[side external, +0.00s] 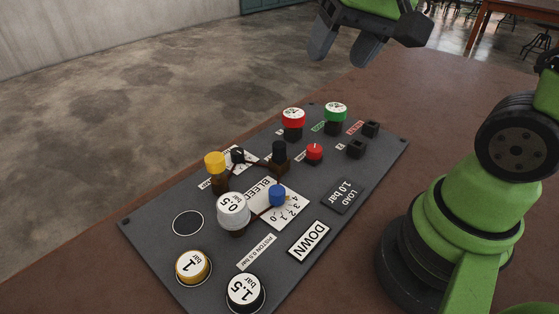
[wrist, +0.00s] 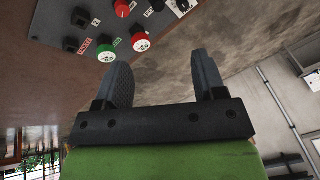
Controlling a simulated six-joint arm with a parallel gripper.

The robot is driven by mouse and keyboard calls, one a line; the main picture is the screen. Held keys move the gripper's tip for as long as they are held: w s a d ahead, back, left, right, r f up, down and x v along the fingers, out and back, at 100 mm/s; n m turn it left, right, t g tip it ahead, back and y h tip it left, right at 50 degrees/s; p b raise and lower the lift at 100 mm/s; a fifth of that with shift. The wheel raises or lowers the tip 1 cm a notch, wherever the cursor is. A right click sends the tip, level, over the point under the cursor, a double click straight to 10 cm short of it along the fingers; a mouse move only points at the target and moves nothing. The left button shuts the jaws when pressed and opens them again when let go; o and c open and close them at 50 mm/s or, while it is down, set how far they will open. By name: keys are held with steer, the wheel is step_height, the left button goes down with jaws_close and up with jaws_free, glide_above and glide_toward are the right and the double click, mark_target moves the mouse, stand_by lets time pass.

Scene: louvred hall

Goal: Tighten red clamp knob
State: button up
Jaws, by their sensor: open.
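Two red knobs sit on the dark grey panel (side external: 150,235). One is a taller red knob with a white labelled top (side external: 293,122), also in the wrist view (wrist: 140,41). The other is a small low red knob (side external: 314,152), also in the wrist view (wrist: 122,8). I cannot read which one is marked clamp. My gripper (side external: 341,53) is open and empty, high above and behind the panel's far edge, touching nothing. In the wrist view its two fingers (wrist: 163,80) stand apart with bare floor between them.
A green knob (side external: 335,115) stands close right of the taller red one. Black blocks (side external: 356,149), a black knob (side external: 279,155), a yellow knob (side external: 215,163), a blue knob (side external: 277,195) and several round weights (side external: 233,211) crowd the panel. The brown table (side external: 465,90) is clear beyond the panel.

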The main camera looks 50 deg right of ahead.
steer(key=s+a+r+t, duration=0.1)
steer(key=s, duration=0.1)
steer(key=s+a+r+n+y, duration=0.1)
steer(key=s, duration=0.2)
steer(key=s+a+n+t, duration=0.1)
steer(key=s, duration=0.2)
steer(key=shift+a+r+t, duration=0.3)
steer(key=shift+r, duration=0.1)
steer(key=n+g+h, duration=0.2)
steer(key=n+g, duration=0.5)
steer(key=n, duration=0.5)
glide_above(315, 148)
step_height(315, 148, down, 18)
step_height(315, 148, down, 10)
steer(key=shift+f, duration=0.15)
steer(key=c, duration=0.9)
